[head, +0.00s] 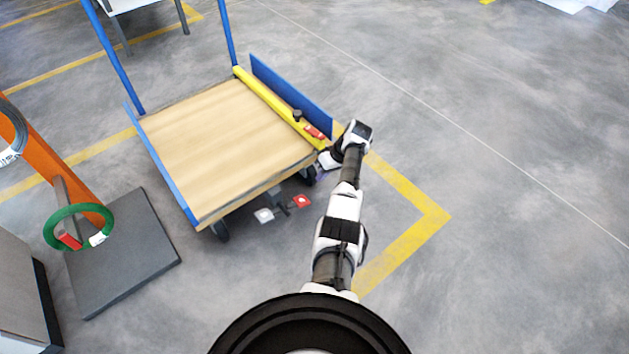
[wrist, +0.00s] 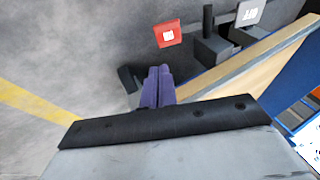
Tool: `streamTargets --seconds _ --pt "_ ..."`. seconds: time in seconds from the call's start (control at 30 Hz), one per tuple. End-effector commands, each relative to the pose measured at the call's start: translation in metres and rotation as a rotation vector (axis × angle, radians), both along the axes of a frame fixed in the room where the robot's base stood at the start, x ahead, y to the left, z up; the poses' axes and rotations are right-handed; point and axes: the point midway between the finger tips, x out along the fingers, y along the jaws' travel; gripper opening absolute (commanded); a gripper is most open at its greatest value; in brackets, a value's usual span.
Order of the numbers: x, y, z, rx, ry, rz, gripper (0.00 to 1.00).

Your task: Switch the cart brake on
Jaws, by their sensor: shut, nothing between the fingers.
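The cart (head: 225,140) has a wooden deck and stands in the middle of the head view. Under its near edge a red pad with a white mark (head: 301,201) and a pale pad (head: 264,215) flank a dark block with a short post. The wrist view shows the red pad (wrist: 167,34), the pale pad with dark marks (wrist: 249,12) and the black post (wrist: 208,22). My gripper (wrist: 157,72) has its purple fingers shut and empty, apart from the red pad. In the head view it is beside the cart's near right corner, mostly hidden by my wrist.
A yellow bar (head: 270,100) and a blue side panel (head: 292,95) run along the deck's right side. A caster (head: 219,230) is under the near left corner. A dark platform (head: 125,255) with a green coil (head: 75,228) stands at left. The floor at right is clear.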

Motion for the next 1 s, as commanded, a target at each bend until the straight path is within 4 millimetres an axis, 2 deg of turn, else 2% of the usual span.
streamTargets --seconds 0.03,0.13,0.4,0.87,0.93,1.0 --pt "0.001 -0.006 0.01 -0.001 -0.002 -0.002 0.0" --pt "0.002 -0.014 0.019 0.0 -0.001 -0.002 0.0" --pt "0.002 -0.02 0.027 0.0 0.0 0.0 0.0" --pt "0.003 -0.019 0.027 -0.002 -0.003 0.001 0.0" --pt "0.009 -0.014 0.032 -0.017 -0.023 0.003 0.0" --pt "0.024 -0.001 0.044 -0.05 -0.078 0.008 0.0"
